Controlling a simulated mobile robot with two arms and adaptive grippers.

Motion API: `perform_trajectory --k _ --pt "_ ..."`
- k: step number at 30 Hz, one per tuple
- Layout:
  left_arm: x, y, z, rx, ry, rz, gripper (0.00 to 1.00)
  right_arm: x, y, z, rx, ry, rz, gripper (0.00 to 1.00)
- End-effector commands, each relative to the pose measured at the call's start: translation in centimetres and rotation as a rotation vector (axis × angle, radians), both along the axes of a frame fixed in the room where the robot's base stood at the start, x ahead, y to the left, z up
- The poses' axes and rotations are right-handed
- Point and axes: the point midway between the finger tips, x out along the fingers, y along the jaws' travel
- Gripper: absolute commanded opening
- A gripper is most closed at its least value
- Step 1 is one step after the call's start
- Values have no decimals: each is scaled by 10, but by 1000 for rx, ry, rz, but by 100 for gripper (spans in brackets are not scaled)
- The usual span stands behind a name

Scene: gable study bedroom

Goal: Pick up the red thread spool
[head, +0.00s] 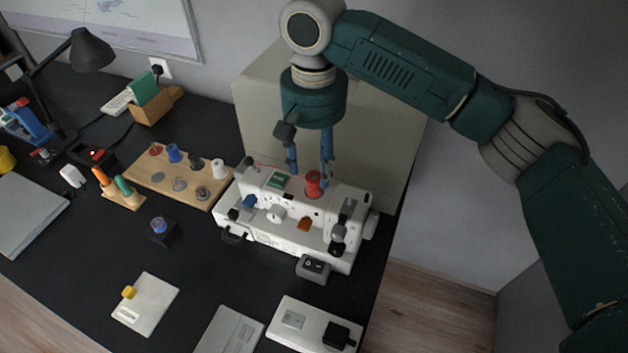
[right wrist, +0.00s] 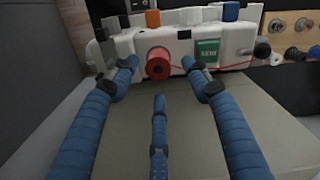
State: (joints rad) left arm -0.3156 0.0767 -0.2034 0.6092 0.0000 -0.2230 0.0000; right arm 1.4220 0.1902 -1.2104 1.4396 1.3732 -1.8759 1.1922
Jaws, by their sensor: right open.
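The red thread spool (head: 313,184) stands on top of the white sewing machine (head: 262,230) in the head view. In the right wrist view the spool (right wrist: 158,63) shows end-on with a red thread running from it to the right. My right gripper (head: 309,170) is open just above and behind the spool, its blue fingers apart. In the right wrist view the open fingers (right wrist: 160,75) point toward the spool, which lies between the two outer fingertips. I cannot tell whether any finger touches it. My left gripper is not in view.
A wooden spool board (head: 190,194) stands left of the machine. A beige panel (head: 370,130) rises close behind it. A green card (head: 145,90) in a wooden holder is at the back left. A power strip (head: 285,312) lies in front. Black desk between is partly clear.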

Motion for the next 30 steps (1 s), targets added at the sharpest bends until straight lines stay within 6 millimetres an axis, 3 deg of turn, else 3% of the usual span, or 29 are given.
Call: perform_trajectory --k 6,16,23,30 --pt "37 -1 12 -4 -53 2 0 0 -1 -32 -2 2 0 48" --pt "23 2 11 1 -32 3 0 0 0 -43 0 1 1 48" --pt "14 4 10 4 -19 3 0 1 0 -42 0 0 0 6" --pt "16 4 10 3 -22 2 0 1 0 -42 0 0 0 6"
